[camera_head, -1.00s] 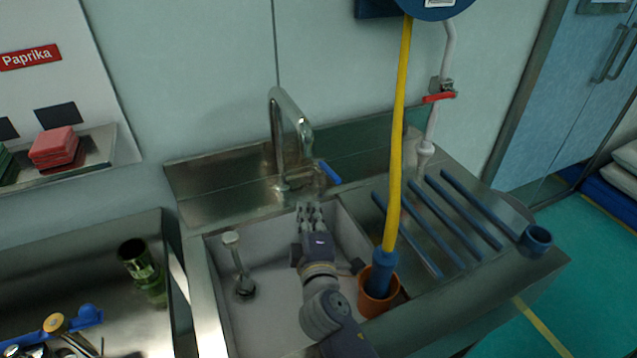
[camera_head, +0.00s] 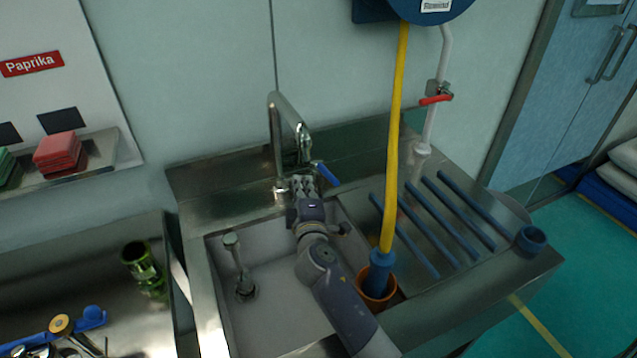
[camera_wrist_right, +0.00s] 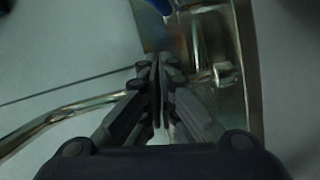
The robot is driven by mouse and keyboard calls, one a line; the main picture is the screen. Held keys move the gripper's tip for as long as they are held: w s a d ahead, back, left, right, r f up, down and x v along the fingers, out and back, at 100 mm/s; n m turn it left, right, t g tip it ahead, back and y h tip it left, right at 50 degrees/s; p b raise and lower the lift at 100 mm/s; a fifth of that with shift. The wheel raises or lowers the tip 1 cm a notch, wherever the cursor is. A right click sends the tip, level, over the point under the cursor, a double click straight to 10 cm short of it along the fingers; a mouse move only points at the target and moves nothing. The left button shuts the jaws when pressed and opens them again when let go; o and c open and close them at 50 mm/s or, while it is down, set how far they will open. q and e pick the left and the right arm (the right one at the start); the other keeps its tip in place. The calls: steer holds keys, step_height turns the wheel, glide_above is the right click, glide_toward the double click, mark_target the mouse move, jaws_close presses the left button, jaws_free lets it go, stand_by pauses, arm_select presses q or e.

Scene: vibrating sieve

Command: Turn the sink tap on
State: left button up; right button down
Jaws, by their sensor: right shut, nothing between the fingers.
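The sink tap (camera_head: 277,140) is a chrome gooseneck spout at the back of the steel sink (camera_head: 205,285). Its blue lever handle (camera_head: 327,173) sticks out at the right of the tap's base. My right gripper (camera_head: 302,180) is at the tap's base, just left of and below the blue lever. Its fingers are together with nothing between them. In the right wrist view the closed fingertips (camera_wrist_right: 158,65) point at the steel backsplash, and a bit of the blue lever (camera_wrist_right: 160,5) shows at the top edge. I cannot tell whether the fingers touch the tap. My left gripper is not in view.
A yellow hose (camera_head: 395,130) hangs into an orange cup (camera_head: 377,298) right of my arm. A red-handled valve (camera_head: 436,99) is on a wall pipe. Blue drainer bars (camera_head: 450,212) lie to the right. A drain standpipe (camera_head: 239,265) stands in the basin.

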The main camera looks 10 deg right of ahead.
steer(key=d, duration=0.4)
steer(key=shift+w+f+p, duration=0.15)
steer(key=shift+f+p, duration=0.25)
steer(key=shift+a, duration=0.1)
steer(key=shift+d, duration=0.8)
step_height(320, 180, up, 10)
